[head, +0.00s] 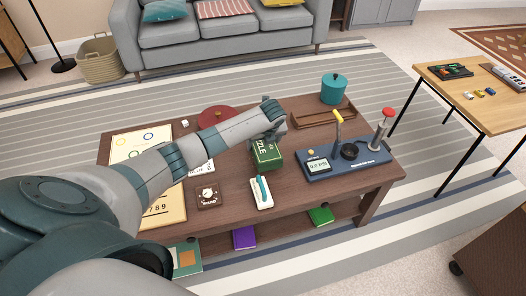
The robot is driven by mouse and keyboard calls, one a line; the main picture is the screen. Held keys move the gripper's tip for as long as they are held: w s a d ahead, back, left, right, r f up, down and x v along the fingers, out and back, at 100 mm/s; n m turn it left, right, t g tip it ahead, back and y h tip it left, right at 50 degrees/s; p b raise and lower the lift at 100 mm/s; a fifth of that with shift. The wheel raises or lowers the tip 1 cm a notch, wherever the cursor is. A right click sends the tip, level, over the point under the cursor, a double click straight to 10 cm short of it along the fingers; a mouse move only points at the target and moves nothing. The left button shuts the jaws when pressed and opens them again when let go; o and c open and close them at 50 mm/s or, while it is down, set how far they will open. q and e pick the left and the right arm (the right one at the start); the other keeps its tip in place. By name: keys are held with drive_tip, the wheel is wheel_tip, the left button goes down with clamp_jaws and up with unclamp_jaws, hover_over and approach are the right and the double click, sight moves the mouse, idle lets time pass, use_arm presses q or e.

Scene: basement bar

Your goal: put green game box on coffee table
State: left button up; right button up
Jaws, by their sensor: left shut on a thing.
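The green game box (267,156) with yellow lettering is at the middle of the dark wooden coffee table (228,206). My left gripper (274,138) reaches in from the left and is shut on the box at its far upper part. The fingers are largely hidden by the wrist. I cannot tell whether the box's underside touches the tabletop. My right gripper is not in view.
Around the box are a white case with a teal item (261,193), a small brown box (207,195), a device with levers (345,160), a wooden tray (323,117) and a teal pot (333,89). A side table (470,92) stands right; a sofa (222,32) behind.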

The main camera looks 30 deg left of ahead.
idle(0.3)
use_arm(q)
wheel_tip(320, 180, down, 3)
drive_tip(key=shift+f+b, duration=0.15)
drive_tip(key=shift+b, duration=0.15)
drive_tip(key=shift+f, duration=0.2)
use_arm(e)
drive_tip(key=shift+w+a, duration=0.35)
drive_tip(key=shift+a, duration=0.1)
use_arm(q)
drive_tip(key=o, duration=1.4)
